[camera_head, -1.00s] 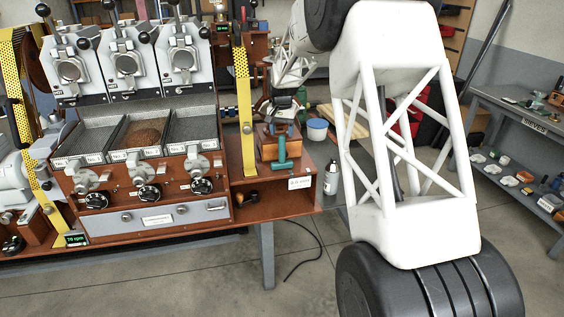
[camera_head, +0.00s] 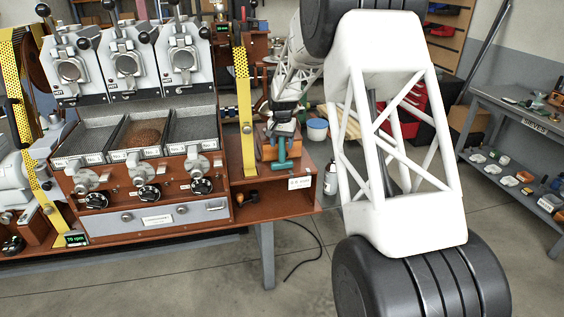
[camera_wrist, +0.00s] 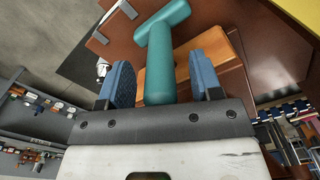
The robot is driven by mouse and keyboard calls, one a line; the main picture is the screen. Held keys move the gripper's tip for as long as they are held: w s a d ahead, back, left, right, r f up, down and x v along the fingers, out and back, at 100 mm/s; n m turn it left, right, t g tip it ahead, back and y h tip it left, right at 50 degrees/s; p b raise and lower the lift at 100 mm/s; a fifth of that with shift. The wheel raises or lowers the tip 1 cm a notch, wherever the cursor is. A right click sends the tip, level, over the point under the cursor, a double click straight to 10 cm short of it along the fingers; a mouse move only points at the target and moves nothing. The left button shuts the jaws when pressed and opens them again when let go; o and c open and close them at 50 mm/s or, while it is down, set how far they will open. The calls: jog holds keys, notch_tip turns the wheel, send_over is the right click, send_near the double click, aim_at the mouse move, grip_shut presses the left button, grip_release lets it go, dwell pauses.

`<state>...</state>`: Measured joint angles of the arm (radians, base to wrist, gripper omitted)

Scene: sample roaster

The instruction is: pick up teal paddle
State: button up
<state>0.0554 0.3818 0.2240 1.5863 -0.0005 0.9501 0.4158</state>
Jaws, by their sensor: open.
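The teal paddle (camera_head: 282,158) stands at a wooden block (camera_head: 266,150) on the right end of the brown roaster bench, its T-shaped end towards the front. In the wrist view the teal paddle (camera_wrist: 161,58) lies between the two blue finger pads of my gripper (camera_wrist: 163,82). The pads are apart, with a gap on both sides of the shaft. In the head view my gripper (camera_head: 283,118) is just above and behind the paddle, and its fingers are hard to make out. The wooden block (camera_wrist: 222,52) is beyond the fingers in the wrist view.
The roaster (camera_head: 140,150) with several trays, levers and knobs stands left of the paddle. A yellow perforated strip (camera_head: 246,120) rises close to its left. A white label (camera_head: 300,182) is on the bench edge. A blue-white tub (camera_head: 317,129) is behind to the right.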

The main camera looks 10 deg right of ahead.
dwell(0.5)
jog(key=c, duration=1)
jog(key=shift+r, duration=1.75)
jog(key=s, duration=0.5)
jog(key=s+r, duration=0.1)
jog(key=s, duration=0.4)
jog(key=s+a, duration=0.1)
jog(key=s, duration=0.5)
jog(key=shift+r, duration=0.25)
jog(key=shift+w, duration=0.1)
